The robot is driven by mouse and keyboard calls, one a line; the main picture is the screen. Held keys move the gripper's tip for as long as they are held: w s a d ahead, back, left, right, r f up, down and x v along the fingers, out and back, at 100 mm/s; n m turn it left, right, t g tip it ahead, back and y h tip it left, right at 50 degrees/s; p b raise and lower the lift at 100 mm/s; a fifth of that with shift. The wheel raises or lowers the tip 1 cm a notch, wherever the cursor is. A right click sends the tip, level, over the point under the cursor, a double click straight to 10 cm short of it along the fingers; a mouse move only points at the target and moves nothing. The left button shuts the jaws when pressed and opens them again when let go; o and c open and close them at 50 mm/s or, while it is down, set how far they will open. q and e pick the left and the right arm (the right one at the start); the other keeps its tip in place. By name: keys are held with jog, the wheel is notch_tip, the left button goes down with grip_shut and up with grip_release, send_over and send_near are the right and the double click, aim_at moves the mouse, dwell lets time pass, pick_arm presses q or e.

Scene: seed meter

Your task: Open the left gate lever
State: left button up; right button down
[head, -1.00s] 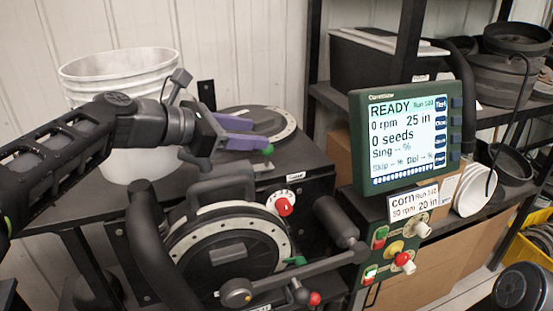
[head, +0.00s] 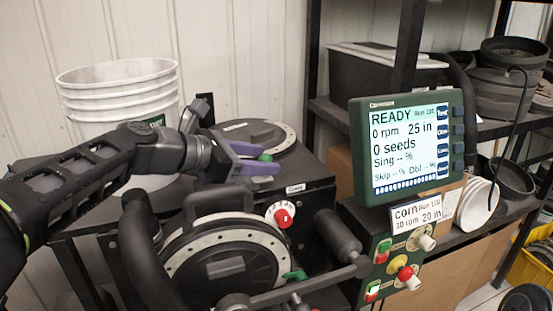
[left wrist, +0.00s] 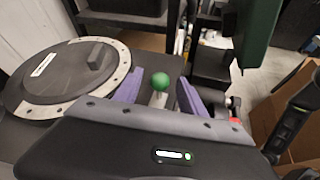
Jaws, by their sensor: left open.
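The gate lever has a green ball knob (left wrist: 160,82) on a short light metal stem, seen in the left wrist view. My left gripper (head: 270,160) comes in from the left over the black housing. It is open, with one purple finger on each side of the knob. I cannot tell whether either finger touches it. The lever's base is hidden by the gripper. My right gripper is not seen.
A round seed disc (head: 222,255) with a handle stands in front, with a red-and-white dial (head: 281,215) beside it. A green display (head: 408,147) reading READY stands to the right, above a panel of knobs. A white bucket (head: 118,88) stands behind my left arm.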

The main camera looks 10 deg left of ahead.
pick_arm(q)
jog(key=shift+p+x, duration=0.4)
jog(key=shift+x, duration=1.95)
jog(key=shift+c, duration=0.2)
grip_shut()
